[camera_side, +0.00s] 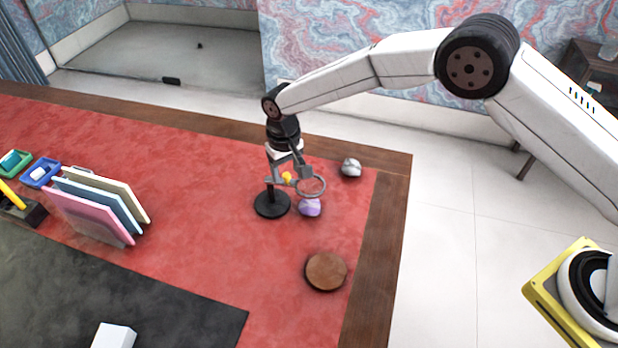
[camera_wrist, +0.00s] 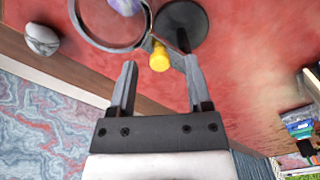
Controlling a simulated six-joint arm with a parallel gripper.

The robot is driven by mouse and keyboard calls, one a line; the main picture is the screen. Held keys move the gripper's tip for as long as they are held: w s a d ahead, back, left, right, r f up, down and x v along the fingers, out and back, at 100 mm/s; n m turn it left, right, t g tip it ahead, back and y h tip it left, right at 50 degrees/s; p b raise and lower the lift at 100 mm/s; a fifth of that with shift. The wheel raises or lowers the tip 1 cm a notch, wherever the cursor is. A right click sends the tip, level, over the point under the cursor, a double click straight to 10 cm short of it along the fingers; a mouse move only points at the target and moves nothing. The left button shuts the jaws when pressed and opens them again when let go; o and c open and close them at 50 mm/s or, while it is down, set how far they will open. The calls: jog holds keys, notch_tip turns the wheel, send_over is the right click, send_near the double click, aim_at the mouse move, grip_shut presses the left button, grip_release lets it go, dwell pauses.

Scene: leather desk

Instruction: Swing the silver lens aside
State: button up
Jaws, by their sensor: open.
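The silver lens (camera_side: 311,186) is a ring-framed magnifier on an arm from a stand with a round black base (camera_side: 272,204). A yellow knob (camera_side: 287,177) sits near its joint. In the wrist view the lens ring (camera_wrist: 140,40) is at the top, left of the black base (camera_wrist: 184,26), with the yellow knob (camera_wrist: 159,58) between and just beyond my fingertips. My gripper (camera_wrist: 158,70) is open; its fingers stand apart around the line to the knob. In the side view my gripper (camera_side: 287,168) is at the stand, partly hiding it. Contact cannot be told.
A purple stone (camera_side: 310,207) lies below the lens, and a grey-white stone (camera_side: 351,168) lies behind it to the right. A round wooden disc (camera_side: 326,271) lies nearer the front. Upright folders (camera_side: 95,208) stand at left. The red desk between is clear.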

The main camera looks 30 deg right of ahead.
jog(key=shift+f, duration=0.6)
grip_shut()
dwell(1.1)
